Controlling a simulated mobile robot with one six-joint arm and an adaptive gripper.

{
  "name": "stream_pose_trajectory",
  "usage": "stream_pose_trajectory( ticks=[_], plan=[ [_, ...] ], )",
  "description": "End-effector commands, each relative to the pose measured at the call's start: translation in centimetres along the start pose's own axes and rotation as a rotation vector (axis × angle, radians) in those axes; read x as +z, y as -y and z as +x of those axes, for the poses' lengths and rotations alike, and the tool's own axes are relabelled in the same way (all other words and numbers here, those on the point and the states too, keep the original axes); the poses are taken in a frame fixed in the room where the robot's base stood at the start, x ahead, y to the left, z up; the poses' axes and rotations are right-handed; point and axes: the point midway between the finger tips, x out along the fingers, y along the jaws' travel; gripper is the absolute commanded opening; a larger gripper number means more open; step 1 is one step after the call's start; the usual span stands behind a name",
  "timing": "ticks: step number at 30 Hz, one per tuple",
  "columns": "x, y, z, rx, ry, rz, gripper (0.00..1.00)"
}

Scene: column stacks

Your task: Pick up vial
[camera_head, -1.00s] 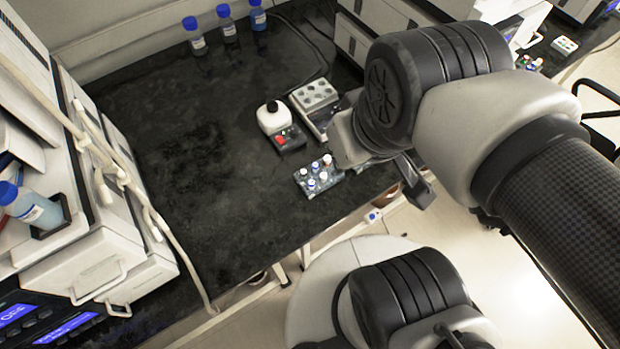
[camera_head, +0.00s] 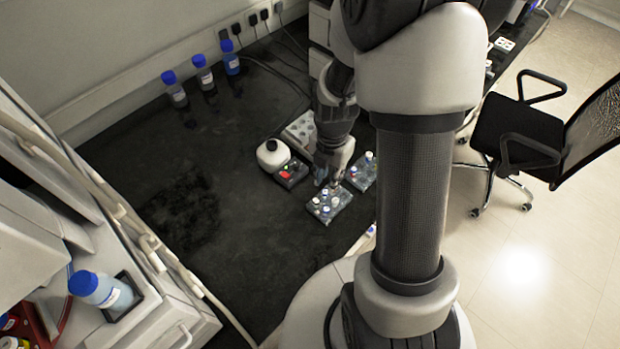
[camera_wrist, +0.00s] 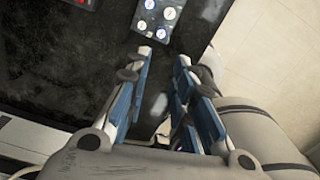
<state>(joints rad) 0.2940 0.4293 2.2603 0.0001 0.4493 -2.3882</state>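Small vials with blue and white caps stand in a small rack (camera_head: 322,217) near the front edge of the dark bench in the head view. A second small rack (camera_head: 371,179) with a few vials is just to its right. My gripper (camera_head: 322,183) hangs over the bench at the back edge of the first rack, partly hidden by my wrist. In the wrist view my gripper (camera_wrist: 165,56) is open, with two blue-padded fingers apart and nothing between them. A rack with several capped vials (camera_wrist: 170,14) lies beyond the fingertips.
A white device with a round top (camera_head: 272,155) and a pale block with wells (camera_head: 300,130) stand behind the racks. Blue-capped bottles (camera_head: 204,76) line the back wall. The bench's left part is clear. A chair (camera_head: 520,135) stands at right.

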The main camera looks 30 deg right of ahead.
Motion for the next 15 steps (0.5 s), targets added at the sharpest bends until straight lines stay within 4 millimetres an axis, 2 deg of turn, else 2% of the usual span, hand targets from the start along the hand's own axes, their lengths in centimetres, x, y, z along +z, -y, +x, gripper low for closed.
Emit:
stream_pose_trajectory(
  ticks=[5, 15],
  plan=[
    [0.0, 0.1, 2.8, -0.005, -0.005, -0.019, 0.23],
    [0.0, 0.1, 10.1, -0.004, -0.004, -0.017, 0.23]
  ],
)
